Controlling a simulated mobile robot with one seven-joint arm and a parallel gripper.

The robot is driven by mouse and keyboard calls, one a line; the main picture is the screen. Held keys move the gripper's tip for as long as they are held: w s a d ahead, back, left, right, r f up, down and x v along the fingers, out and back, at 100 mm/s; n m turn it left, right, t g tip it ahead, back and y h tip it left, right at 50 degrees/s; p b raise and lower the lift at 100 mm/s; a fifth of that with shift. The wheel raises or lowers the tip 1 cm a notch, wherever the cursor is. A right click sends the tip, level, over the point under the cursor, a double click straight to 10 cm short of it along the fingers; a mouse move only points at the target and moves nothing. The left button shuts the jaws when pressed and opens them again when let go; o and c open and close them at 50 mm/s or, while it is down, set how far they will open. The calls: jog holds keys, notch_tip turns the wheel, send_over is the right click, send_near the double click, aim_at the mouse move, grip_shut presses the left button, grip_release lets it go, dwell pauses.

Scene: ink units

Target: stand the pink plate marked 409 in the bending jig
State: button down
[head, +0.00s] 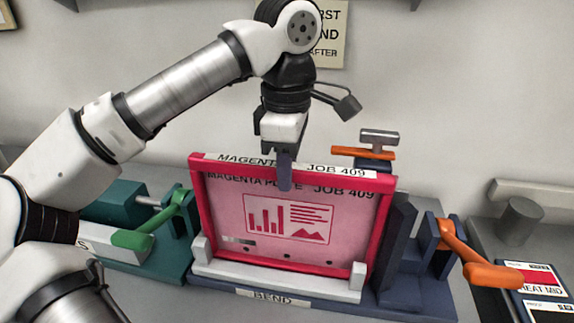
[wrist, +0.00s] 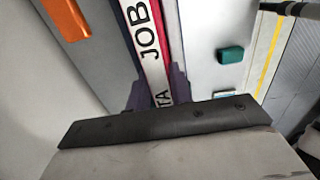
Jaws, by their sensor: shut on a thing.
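The pink plate (head: 225,210) is marked MAGENTA PLATE JOB 409 and sits in a red frame with a white label strip along its top edge. It stands nearly upright in the bending jig (head: 275,278), behind a pale front ledge with two end posts, above a BEND label. My gripper (head: 285,183) comes from above and is shut on the plate's top edge near its middle. In the wrist view the labelled top edge (wrist: 150,45) runs between the fingers (wrist: 158,95). Whether the plate's bottom edge rests fully on the jig is hidden by the ledge.
A green clamp unit (head: 150,230) stands at the left of the jig. An orange lever (head: 480,265) is at its right, and an orange-handled clamp (head: 365,152) stands behind the plate. Labelled cards (head: 535,280) lie at the far right. A wall sign (head: 330,35) hangs behind my arm.

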jog(key=shift+s+f, duration=0.15)
jog(key=shift+f, duration=0.25)
dwell(0.4)
jog(key=c, duration=1.6)
grip_release()
jog(key=o, duration=0.4)
jog(key=shift+w+f, duration=0.1)
jog(key=shift+w, duration=0.1)
jog(key=shift+s, duration=0.1)
notch_tip(320, 180, up, 14)
jog(key=p, duration=0.3)
jog(key=shift+s, duration=0.1)
